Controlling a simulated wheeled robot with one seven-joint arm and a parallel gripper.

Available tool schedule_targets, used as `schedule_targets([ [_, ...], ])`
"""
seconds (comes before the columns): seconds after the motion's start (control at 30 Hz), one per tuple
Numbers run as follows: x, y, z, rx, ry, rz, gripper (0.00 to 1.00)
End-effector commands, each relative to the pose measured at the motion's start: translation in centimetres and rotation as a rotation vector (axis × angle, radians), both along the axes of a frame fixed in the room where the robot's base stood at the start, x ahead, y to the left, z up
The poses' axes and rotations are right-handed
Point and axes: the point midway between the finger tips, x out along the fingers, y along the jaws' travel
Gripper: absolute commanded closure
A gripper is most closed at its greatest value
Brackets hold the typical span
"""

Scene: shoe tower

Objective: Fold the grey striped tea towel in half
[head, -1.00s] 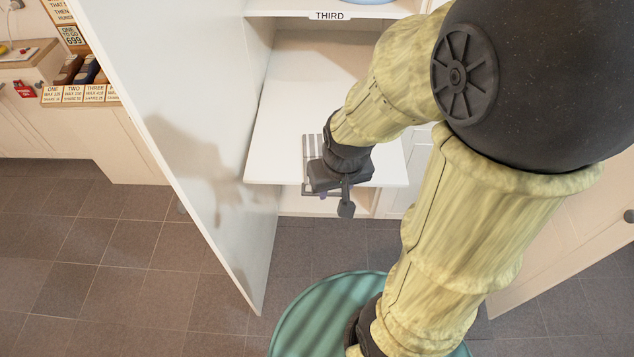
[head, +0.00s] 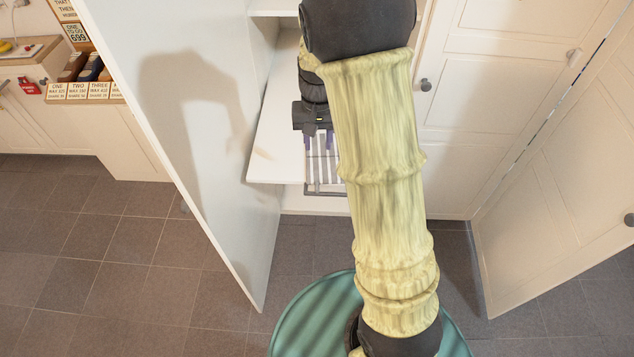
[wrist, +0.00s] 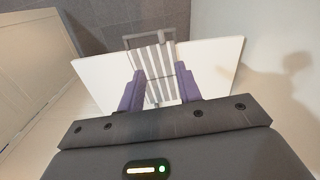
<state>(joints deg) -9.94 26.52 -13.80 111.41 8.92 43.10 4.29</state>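My gripper (head: 318,140) is over the shelf, above the towel's inner part. In the wrist view its two purple fingers stand wide apart with the towel seen between them, so my gripper (wrist: 158,80) is open and empty. Whether the fingertips touch the towel is unclear.
A tall white panel (head: 185,130) stands left of the shelf. Cream cupboard doors (head: 545,180) stand to the right. A counter with labelled boxes (head: 85,90) is far left. The tiled floor (head: 110,250) is clear.

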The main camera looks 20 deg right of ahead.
Motion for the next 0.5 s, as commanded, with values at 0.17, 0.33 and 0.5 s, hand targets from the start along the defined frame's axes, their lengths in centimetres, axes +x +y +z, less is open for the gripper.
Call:
schedule_targets([
  [0.17, 0.0, 0.2, -0.9, 0.001, 0.003, 0.005, 0.65],
  [0.33, -0.2, 0.3, -3.2, 0.0, 0.005, 0.006, 0.65],
  [0.5, -0.2, 0.2, -6.2, 0.0, 0.005, 0.004, 0.65],
])
